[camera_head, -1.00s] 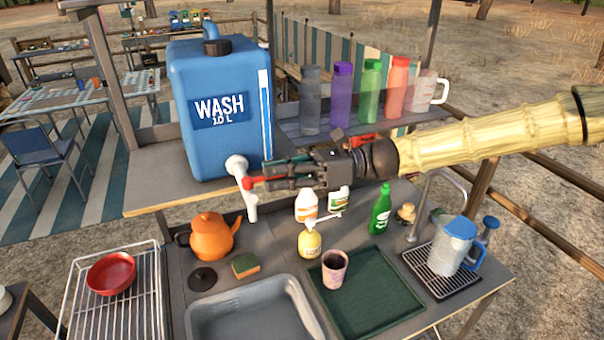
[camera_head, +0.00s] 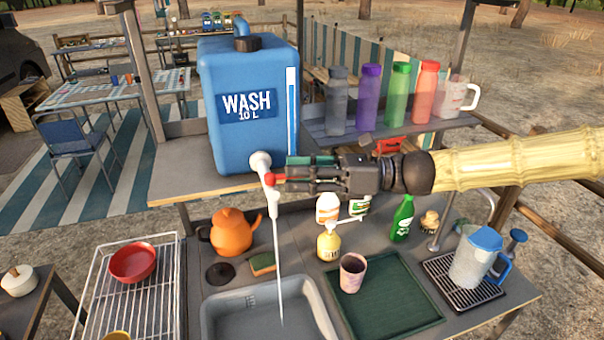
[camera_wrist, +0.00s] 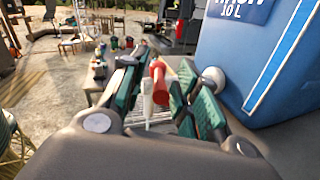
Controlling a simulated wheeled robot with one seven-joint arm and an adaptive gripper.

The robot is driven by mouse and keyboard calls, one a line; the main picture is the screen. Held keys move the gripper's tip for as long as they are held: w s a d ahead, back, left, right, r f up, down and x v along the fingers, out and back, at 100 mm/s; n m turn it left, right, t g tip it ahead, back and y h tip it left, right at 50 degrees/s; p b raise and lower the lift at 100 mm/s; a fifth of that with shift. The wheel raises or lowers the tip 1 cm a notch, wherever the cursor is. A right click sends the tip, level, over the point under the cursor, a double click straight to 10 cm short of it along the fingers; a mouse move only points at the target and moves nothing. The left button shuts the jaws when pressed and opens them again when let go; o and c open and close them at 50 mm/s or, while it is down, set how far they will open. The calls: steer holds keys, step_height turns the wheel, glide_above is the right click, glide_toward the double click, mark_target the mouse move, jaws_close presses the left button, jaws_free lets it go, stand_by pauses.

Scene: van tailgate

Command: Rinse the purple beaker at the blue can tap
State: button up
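The purple beaker (camera_head: 352,272) stands upright on the green tray (camera_head: 392,318), away from my gripper. The blue can (camera_head: 232,145), marked WASH 10 L, stands on the shelf. Its white tap (camera_head: 261,162) has a red lever (camera_head: 269,179). A thin stream of water (camera_head: 279,260) falls from the spout into the grey basin (camera_head: 222,308). My gripper (camera_head: 277,178) is at the lever. In the wrist view the red lever (camera_wrist: 158,75) lies between the spread fingers (camera_wrist: 158,85), with narrow gaps seeming to show beside it.
Several coloured bottles (camera_head: 397,95) stand behind my arm on the shelf. An orange kettle (camera_head: 232,235), sponge (camera_head: 262,264), yellow soap bottle (camera_head: 328,246) and green bottle (camera_head: 402,220) surround the basin and tray. A clear jug (camera_head: 472,262) stands at right, a wire rack (camera_head: 110,300) at left.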

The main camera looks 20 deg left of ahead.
steer(key=shift+d+f, duration=0.1)
steer(key=v, duration=1.2)
